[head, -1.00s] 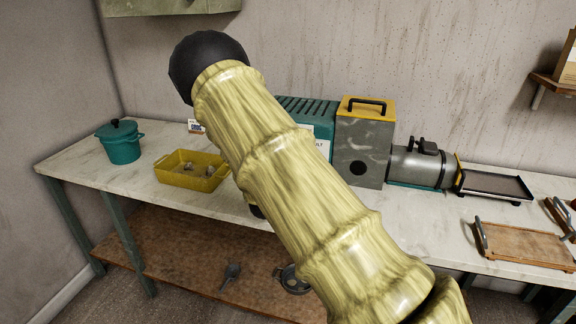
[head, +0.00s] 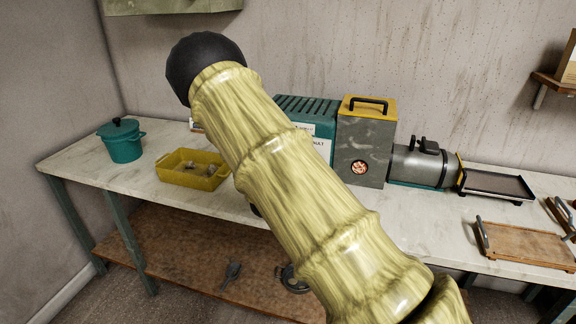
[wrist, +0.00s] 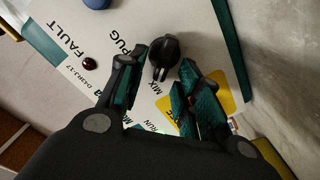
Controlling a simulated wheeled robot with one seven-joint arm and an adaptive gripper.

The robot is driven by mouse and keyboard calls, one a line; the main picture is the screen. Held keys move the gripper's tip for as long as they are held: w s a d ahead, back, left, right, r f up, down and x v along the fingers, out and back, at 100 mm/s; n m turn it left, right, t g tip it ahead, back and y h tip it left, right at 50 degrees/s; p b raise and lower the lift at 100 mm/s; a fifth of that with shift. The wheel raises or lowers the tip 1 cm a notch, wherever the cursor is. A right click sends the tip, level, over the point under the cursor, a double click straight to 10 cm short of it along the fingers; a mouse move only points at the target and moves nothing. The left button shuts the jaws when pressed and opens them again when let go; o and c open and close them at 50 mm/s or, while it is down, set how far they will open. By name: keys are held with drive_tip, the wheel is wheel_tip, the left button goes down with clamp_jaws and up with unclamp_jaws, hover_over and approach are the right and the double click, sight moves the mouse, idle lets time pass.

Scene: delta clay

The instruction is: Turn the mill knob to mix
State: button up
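The mill is a teal housing (head: 303,104) joined to a grey box (head: 362,150) with a yellow top, on the bench. In the head view the box's round window (head: 359,167) shows a pale orange-pink pattern. In the wrist view the black knob (wrist: 165,52) sits on the white panel (wrist: 190,25), which bears the words PUG, MIX, RUN and FAULT. My gripper (wrist: 163,60) is open, with its fingers on either side of the knob and small gaps showing. In the head view my arm hides the gripper and knob.
A dark red lamp or button (wrist: 89,63) is near FAULT. A teal pot (head: 121,141) and a yellow tray (head: 193,170) stand on the bench at left. A grey barrel (head: 420,166), a dark tray (head: 496,185) and a wooden board (head: 525,244) are at right.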

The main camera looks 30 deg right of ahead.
drive_tip(key=v, duration=1.2)
idle(0.4)
